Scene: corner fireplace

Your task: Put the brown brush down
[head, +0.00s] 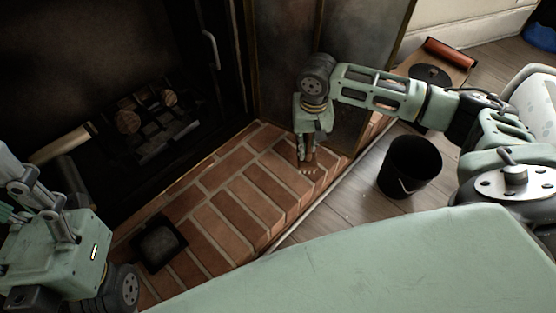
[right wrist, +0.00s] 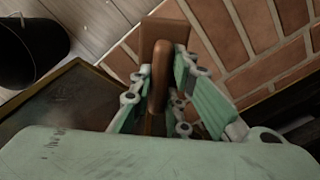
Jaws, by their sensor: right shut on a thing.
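The brown brush (right wrist: 159,78) is held in my right gripper (right wrist: 160,88), with its handle between the fingers and its wider block beyond them. In the head view my right gripper (head: 309,148) points down over the right end of the brick hearth (head: 234,206). The brush (head: 306,160) shows only slightly there, below the fingers, with small pale spots along its lower edge. I cannot tell whether it touches the bricks. My left gripper (head: 28,190) is at the left edge of the head view, partly cut off, and its opening is unclear.
A black bucket (head: 410,166) stands on the wood floor right of the hearth. A dark square tray (head: 159,243) lies on the bricks at the left. The firebox with a grate and logs (head: 150,110) is behind. Bricks between the tray and my right gripper are clear.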

